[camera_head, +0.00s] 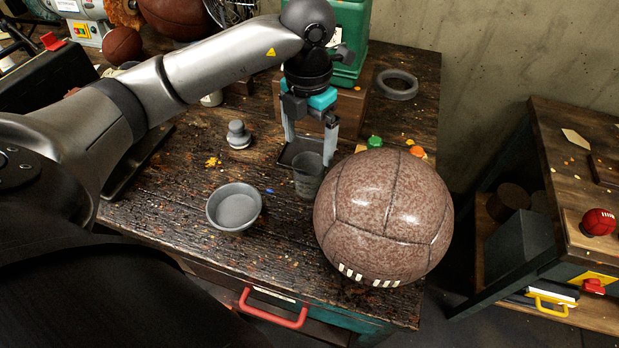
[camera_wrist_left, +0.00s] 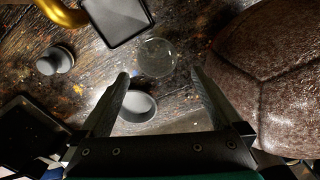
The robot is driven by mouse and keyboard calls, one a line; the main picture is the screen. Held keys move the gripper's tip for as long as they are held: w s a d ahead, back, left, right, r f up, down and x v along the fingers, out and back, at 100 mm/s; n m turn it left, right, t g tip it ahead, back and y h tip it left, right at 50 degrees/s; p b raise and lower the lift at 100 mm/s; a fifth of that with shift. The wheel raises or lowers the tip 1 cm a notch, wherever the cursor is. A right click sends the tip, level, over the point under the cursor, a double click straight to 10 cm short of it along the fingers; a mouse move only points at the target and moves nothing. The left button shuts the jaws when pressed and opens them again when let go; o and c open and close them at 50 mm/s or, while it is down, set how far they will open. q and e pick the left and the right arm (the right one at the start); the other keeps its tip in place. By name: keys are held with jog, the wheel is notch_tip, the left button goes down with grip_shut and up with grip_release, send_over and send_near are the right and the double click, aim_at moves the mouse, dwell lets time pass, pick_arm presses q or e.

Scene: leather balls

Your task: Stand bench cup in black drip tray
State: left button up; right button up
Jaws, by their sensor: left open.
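The bench cup (camera_head: 308,182) is a smoky, see-through tumbler standing upright on the dark wooden bench, just left of the big brown leather ball. It also shows in the left wrist view (camera_wrist_left: 157,57), just beyond my fingertips. The black drip tray (camera_head: 288,153) lies flat behind the cup, partly hidden by my fingers and the cup. In the left wrist view the tray (camera_wrist_left: 118,18) is empty where it shows, and the cup is outside it, close to its corner. My left gripper (camera_head: 308,150) is open and empty above the cup, pointing down. My right gripper is not in view.
The leather ball (camera_head: 383,215) crowds the cup's right side. A grey bowl (camera_head: 234,206) is at the front left, and a grey knobbed weight (camera_head: 238,135) is at the left. A green machine (camera_head: 350,40) and a grey ring (camera_head: 397,85) are behind.

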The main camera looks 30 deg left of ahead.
aim_at(308, 162)
pick_arm(q)
jog(key=f, duration=0.6)
jog(key=shift+w+a+f, duration=0.2)
jog(key=shift+w+f, duration=0.1)
jog(key=shift+f, duration=0.05)
jog(key=c, duration=0.5)
grip_shut()
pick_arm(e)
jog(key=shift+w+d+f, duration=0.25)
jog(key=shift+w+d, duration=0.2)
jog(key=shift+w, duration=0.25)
